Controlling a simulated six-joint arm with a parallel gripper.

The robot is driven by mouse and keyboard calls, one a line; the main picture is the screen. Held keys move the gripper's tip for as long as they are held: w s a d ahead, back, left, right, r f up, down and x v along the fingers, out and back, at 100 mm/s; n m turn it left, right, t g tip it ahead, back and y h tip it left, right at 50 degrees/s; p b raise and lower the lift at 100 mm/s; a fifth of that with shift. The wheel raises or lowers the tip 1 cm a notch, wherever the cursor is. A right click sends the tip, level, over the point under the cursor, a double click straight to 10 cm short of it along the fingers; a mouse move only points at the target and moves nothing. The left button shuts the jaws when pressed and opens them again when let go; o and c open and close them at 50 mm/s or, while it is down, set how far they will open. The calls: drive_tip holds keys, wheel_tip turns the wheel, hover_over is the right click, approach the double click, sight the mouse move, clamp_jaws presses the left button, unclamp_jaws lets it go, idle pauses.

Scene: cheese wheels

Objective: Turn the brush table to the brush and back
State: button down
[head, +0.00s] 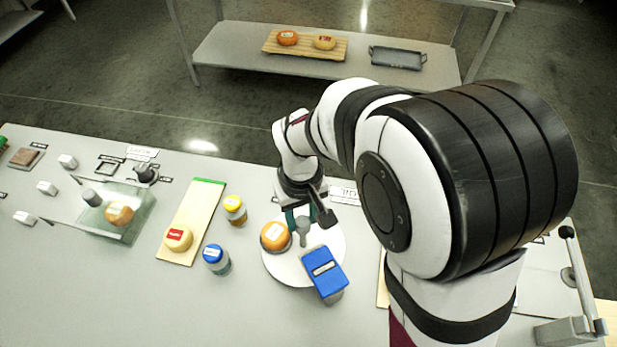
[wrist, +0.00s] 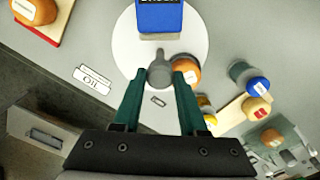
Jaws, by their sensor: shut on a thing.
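The brush table is a white round turntable (head: 284,268) on the grey counter; it also shows in the wrist view (wrist: 125,45). A grey upright handle (head: 303,232) stands on it. My gripper (wrist: 158,76) has its teal fingers on either side of this handle (wrist: 160,73) and is shut on it. An orange cheese wheel (head: 275,236) sits on the turntable, left of the handle in the head view and beside the right finger in the wrist view (wrist: 187,70). The blue brush block (head: 323,270) stands at the turntable's near right edge, over part of it.
A yellow-lidded jar (head: 235,209) and a blue-lidded jar (head: 216,259) stand left of the turntable. Beyond them is a board (head: 197,212) with a yellow cheese (head: 178,238). A clear tray (head: 140,197) lies farther left. My arm hides the counter to the right.

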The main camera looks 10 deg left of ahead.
drive_tip(key=shift+n, duration=9.8)
drive_tip(key=shift+s+n, duration=0.1)
drive_tip(key=shift+n, duration=3.1)
drive_tip(key=shift+c, duration=2.2)
unclamp_jaws()
drive_tip(key=shift+r, duration=0.1)
